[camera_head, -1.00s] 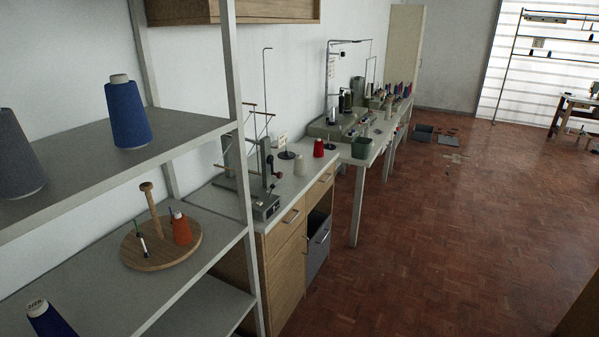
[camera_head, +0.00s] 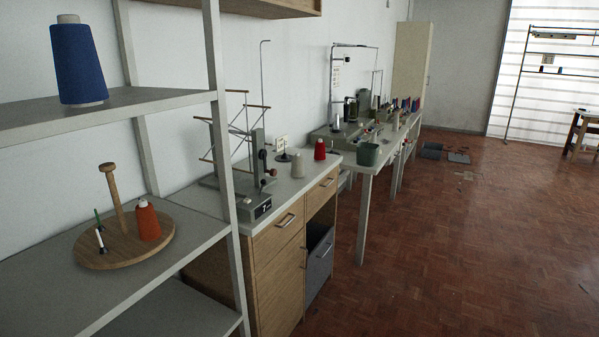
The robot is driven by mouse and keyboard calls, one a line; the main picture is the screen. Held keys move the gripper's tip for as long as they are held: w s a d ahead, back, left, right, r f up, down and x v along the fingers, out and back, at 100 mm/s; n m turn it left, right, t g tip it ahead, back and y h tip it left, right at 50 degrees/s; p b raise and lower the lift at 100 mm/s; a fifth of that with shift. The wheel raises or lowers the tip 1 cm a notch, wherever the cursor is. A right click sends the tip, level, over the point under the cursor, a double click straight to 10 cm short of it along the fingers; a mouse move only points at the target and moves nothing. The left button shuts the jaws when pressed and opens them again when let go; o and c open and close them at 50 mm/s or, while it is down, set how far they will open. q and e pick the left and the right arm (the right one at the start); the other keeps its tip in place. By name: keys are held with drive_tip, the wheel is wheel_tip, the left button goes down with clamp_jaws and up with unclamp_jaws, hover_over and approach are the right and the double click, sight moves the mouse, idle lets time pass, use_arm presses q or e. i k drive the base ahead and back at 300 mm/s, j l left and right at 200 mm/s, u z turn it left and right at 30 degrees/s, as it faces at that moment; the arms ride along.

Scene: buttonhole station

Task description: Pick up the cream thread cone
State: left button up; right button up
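The cream thread cone (camera_head: 298,165) stands upright on the white top of the wooden cabinet, near its front right part. A red cone (camera_head: 320,150) stands just behind it to the right, and a grey winding machine (camera_head: 257,180) is to its left. Neither of my grippers shows in the head view.
A grey shelf rack (camera_head: 150,262) fills the left side, with a blue cone (camera_head: 78,62) above and a round wooden stand with an orange cone (camera_head: 148,221) below. A long table (camera_head: 366,172) with a green bin (camera_head: 367,154) stands beyond the cabinet.

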sight(297, 170)
drive_tip(key=i+l+u, duration=0.35)
drive_tip(key=i+l, duration=2.2)
drive_tip(key=l, duration=0.15)
